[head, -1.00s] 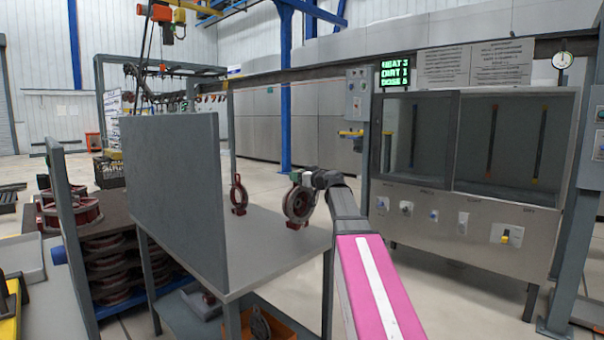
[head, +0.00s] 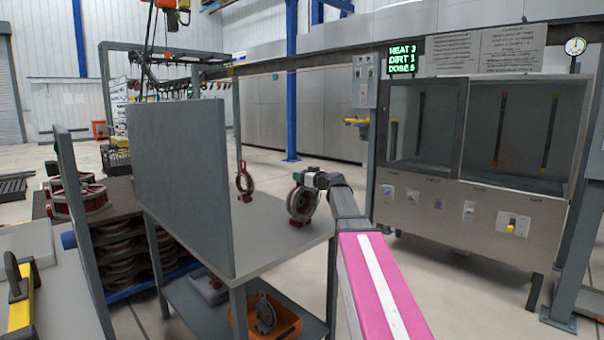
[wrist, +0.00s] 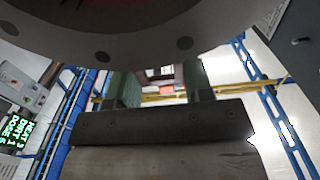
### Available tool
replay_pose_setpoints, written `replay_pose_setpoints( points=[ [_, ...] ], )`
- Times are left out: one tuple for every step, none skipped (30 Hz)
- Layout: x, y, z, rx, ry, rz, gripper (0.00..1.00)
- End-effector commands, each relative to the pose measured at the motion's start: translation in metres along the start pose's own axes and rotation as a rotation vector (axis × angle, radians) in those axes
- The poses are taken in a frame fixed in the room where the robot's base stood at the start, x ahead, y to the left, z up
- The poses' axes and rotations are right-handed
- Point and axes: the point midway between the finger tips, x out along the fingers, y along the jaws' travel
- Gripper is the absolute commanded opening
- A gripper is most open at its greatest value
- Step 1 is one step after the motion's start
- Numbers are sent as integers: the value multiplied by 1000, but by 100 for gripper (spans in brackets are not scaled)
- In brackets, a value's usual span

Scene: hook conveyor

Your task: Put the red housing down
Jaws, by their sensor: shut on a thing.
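My gripper (head: 304,179) is shut on the top of a red housing (head: 301,205), a round flanged ring with a dark grey face and a red foot. The housing hangs upright over the right part of the grey table (head: 262,244). I cannot tell whether its foot touches the tabletop. In the wrist view, the housing's grey flange (wrist: 130,45) with bolt holes fills the top, and the green fingers show below it.
A tall grey panel (head: 180,185) closes the table's left side. Stacked red housings (head: 80,200) sit on a rack beyond it. An orange bin (head: 283,322) is on the shelf below. A glass-fronted cabinet (head: 440,215) stands to the right. Bare tabletop lies between the two housings.

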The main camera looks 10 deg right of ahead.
Motion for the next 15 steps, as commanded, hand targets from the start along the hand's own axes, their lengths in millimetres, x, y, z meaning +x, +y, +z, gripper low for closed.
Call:
replay_pose_setpoints(
  points=[
    [0,0,-2,2,4,1,0],
    [0,0,-2,2,4,1,0],
    [0,0,-2,2,4,1,0],
    [0,0,-2,2,4,1,0],
    [0,0,-2,2,4,0,0],
    [0,0,-1,2,3,0,0],
    [0,0,0,2,3,0,0],
    [0,0,0,2,3,0,0],
    [0,0,2,0,0,0,53],
    [0,0,2,0,0,0,63],
    [0,0,2,0,0,0,72],
    [0,0,2,0,0,0,72],
    [0,0,2,0,0,0,72],
    [0,0,2,0,0,0,72],
    [0,0,2,0,0,0,72]
  ],
)
